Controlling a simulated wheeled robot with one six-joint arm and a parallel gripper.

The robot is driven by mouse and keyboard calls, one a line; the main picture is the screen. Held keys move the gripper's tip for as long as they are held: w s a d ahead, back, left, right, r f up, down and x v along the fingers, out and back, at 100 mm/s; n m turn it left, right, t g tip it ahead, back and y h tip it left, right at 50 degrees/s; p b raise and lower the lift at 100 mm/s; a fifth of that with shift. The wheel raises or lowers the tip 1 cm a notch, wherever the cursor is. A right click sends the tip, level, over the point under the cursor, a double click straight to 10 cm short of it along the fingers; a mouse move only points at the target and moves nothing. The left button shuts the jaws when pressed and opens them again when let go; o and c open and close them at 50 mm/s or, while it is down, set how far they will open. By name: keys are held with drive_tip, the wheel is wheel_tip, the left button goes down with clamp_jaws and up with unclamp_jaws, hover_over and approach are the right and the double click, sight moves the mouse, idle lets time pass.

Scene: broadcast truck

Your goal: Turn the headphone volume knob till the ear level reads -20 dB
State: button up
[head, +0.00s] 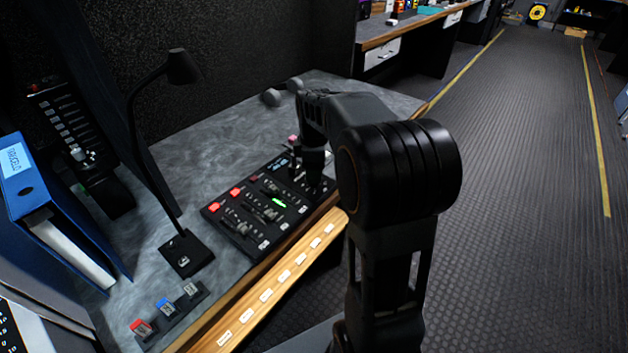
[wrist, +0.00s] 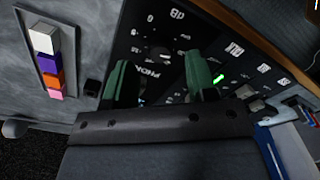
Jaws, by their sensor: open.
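The black audio panel (head: 240,228) lies on the grey desk, with faders, red buttons and a green lit strip. My gripper (head: 308,184) is over the panel's far right end, pointing down. In the wrist view its two green-padded fingers (wrist: 162,82) stand apart over the panel (wrist: 125,45), on either side of partly covered "PHON…" lettering (wrist: 146,76). A "dB" marking (wrist: 177,14) and a "0" show there. A small bluish display (head: 283,162) is too small to read.
A black desk lamp (head: 184,250) stands left of the panel. A blue binder (head: 50,215) and a rack of coloured blocks (head: 168,313) are further left and near. A strip of coloured blocks (wrist: 46,62) lies beside the panel. The aisle floor (head: 530,200) is clear.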

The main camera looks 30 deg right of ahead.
drive_tip(key=shift+f+b, duration=0.3)
drive_tip(key=shift+f, duration=1.1)
drive_tip(key=shift+c, duration=0.2)
drive_tip(key=c, duration=0.9)
